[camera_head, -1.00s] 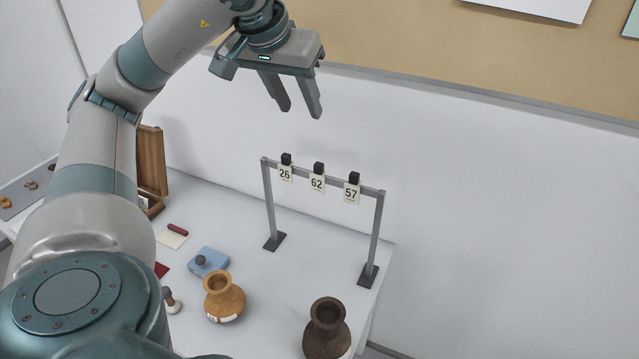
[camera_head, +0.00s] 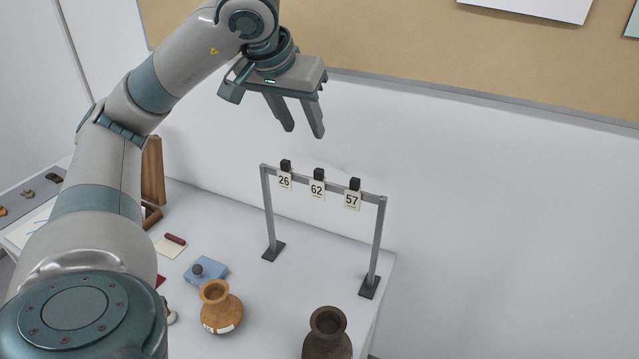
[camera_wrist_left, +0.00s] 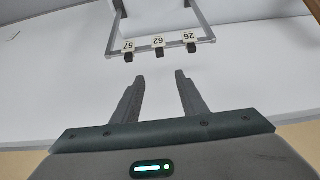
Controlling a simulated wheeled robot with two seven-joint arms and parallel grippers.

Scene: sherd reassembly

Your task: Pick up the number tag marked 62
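The number tag marked 62 (camera_head: 317,189) hangs in the middle of a grey rack bar (camera_head: 343,190), under a black clip (camera_head: 319,174). Tag 26 (camera_head: 285,181) hangs to its left and tag 57 (camera_head: 352,200) to its right. My left gripper (camera_head: 303,132) is open and empty, above the rack and apart from it, its fingers pointing down. In the left wrist view, tag 62 (camera_wrist_left: 158,41) shows upside down beyond the gap between the open fingers (camera_wrist_left: 160,80), with tag 57 (camera_wrist_left: 128,46) left and tag 26 (camera_wrist_left: 189,37) right. My right gripper is out of view.
The rack stands on a white table (camera_head: 320,262). An orange pot (camera_head: 220,308), a dark brown pot (camera_head: 327,335) and a blue block (camera_head: 205,271) are in front. A wooden box (camera_head: 152,180) is at the left. A white wall is behind the rack.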

